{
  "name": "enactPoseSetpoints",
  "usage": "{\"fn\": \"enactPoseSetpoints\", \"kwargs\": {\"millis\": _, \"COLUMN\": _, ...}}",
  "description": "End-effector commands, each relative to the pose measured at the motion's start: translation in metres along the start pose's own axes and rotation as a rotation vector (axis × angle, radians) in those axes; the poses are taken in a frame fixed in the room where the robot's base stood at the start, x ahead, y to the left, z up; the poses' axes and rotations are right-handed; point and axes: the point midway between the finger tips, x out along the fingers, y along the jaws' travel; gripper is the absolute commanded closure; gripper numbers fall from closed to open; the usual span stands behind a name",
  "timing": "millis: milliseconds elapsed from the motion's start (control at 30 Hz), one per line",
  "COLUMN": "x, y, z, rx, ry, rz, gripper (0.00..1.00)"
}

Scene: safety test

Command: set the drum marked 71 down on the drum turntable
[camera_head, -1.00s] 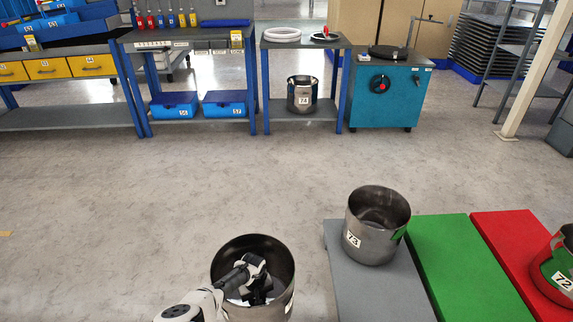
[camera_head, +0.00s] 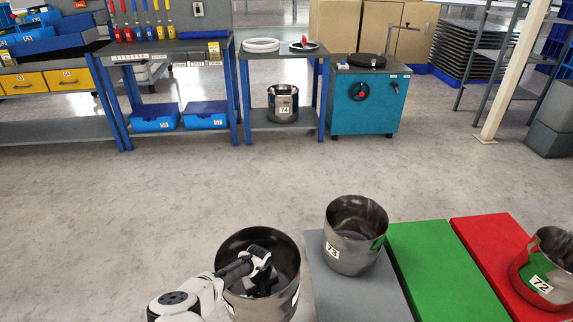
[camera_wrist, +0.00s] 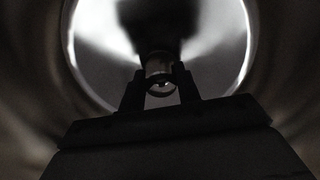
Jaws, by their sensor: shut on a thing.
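A dark steel drum (camera_head: 288,262) is at the bottom centre of the head view, upright. My gripper (camera_head: 262,284) reaches inside this drum. In the wrist view my gripper (camera_wrist: 160,88) is shut on a small ring-like part in the middle of the drum's inside. I cannot tell whether the drum is clear of the floor. The drum turntable (camera_head: 361,62), a black disc, lies on a teal cabinet (camera_head: 387,112) at the back, well away from my gripper. Nothing large stands on it.
Drum 73 (camera_head: 354,247) stands on a grey platform (camera_head: 345,300), close right of the held drum. A green platform (camera_head: 445,275) and a red one (camera_head: 478,230) with drum 72 (camera_head: 533,258) follow. Drum 74 (camera_head: 282,104) is on a shelf. The middle floor is open.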

Motion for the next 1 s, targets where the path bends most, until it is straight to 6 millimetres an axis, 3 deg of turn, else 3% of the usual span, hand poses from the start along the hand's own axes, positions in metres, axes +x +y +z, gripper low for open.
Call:
{"fn": "enactPoseSetpoints", "kwargs": {"millis": 333, "x": -0.011, "y": -0.003, "z": 0.0, "rx": -0.005, "ry": 0.002, "rz": 0.001, "gripper": 1.0}}
{"fn": "enactPoseSetpoints", "kwargs": {"millis": 767, "x": -0.009, "y": -0.001, "z": 0.003, "rx": -0.005, "ry": 0.002, "rz": 0.0, "gripper": 1.0}}
{"fn": "enactPoseSetpoints", "kwargs": {"millis": 1000, "x": 0.0, "y": 0.006, "z": 0.017, "rx": -0.003, "ry": 0.002, "rz": -0.003, "gripper": 1.0}}
